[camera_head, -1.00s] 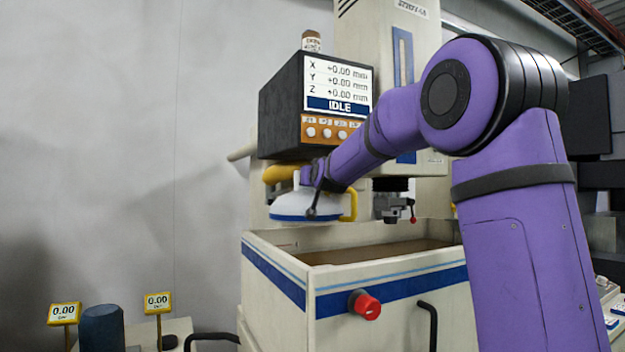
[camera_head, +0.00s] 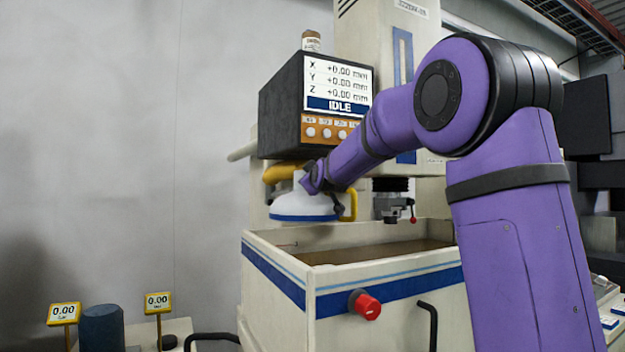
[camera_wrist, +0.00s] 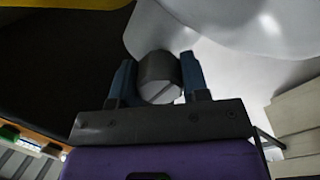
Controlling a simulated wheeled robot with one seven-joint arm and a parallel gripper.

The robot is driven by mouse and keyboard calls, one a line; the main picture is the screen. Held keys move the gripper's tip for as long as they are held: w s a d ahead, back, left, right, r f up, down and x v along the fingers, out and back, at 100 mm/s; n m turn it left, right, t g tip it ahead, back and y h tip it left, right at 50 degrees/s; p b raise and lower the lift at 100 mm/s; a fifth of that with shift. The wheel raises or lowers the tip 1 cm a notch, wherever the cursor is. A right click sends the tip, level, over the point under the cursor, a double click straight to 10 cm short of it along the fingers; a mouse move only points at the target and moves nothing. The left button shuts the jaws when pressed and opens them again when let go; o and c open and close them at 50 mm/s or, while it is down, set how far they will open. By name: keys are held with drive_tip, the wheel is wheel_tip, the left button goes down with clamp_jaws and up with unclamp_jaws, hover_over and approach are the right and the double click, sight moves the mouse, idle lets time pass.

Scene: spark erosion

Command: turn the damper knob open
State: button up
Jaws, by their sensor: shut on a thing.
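The damper knob (camera_wrist: 159,88) is a dark grey cylinder with a paler, slotted end face in the wrist view. My gripper (camera_wrist: 160,72) has its two blue-grey fingers on either side of it and is shut on it. Beside the knob is the smooth white hood (camera_wrist: 225,65). In the head view the white hood (camera_head: 303,205) has a blue rim and hangs above the machine tank. My arm's end reaches the hood there; the knob and fingers are too small and covered to make out clearly.
A yellow duct (camera_head: 285,172) joins the hood, and a dark display box (camera_head: 285,105) reading IDLE is just above. The open tank (camera_head: 385,277) is below, with a red knob (camera_head: 367,306) on its front. Two yellow-framed gauges (camera_head: 158,302) stand lower left.

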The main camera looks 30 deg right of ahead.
drive_tip(key=shift+f+n, duration=0.1)
drive_tip(key=shift+n, duration=0.3)
drive_tip(key=o, duration=0.9)
drive_tip(key=shift+o, duration=0.2)
drive_tip(key=shift+s, duration=0.1)
drive_tip(key=v, duration=1)
drive_tip(key=shift+s, duration=0.3)
drive_tip(key=s+a+f+m+g+y, duration=0.1)
drive_tip(key=s+a+f+m+g, duration=0.1)
drive_tip(key=s+a+f+g, duration=0.2)
drive_tip(key=s+a+f+m+g+y, duration=0.2)
drive_tip(key=s+a+f+g, duration=0.2)
drive_tip(key=s+f, duration=0.7)
drive_tip(key=s+a+f+m+g+y, duration=0.2)
drive_tip(key=s+f, duration=0.6)
drive_tip(key=s, duration=1.2)
drive_tip(key=a+g, duration=0.2)
drive_tip(key=shift+s+a+f, duration=0.15)
drive_tip(key=shift+s+a, duration=0.2)
drive_tip(key=shift+a, duration=0.05)
